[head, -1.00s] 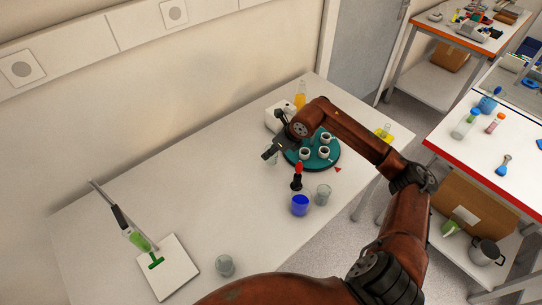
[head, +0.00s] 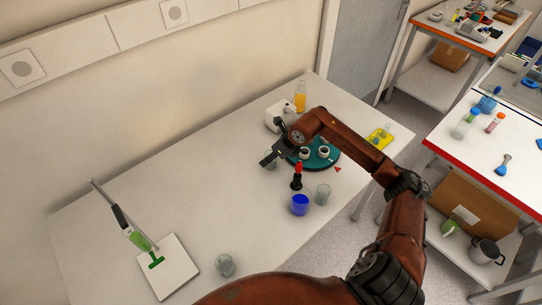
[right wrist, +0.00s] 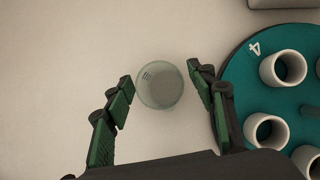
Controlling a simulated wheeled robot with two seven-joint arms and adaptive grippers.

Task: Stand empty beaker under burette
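The burette (head: 132,233) is on a stand at the left of the table, above a white base plate (head: 168,270). Clear, empty-looking beakers stand at the table's front (head: 225,265) and right of the middle (head: 323,193). Another beaker (right wrist: 160,86) shows in the right wrist view; in the head view it is mostly hidden by my right gripper (head: 272,156). In the right wrist view that gripper (right wrist: 160,77) is open, with one finger on each side of the beaker and gaps visible; whether the beaker is at fingertip depth I cannot tell. My left gripper is not in view.
A teal round rack (head: 325,161) with white cups stands close to the right gripper's right finger. A blue-filled beaker (head: 300,204) and a red-topped dark bottle (head: 297,177) stand in front. A yellow bottle (head: 300,95) stands behind. The table's middle is clear.

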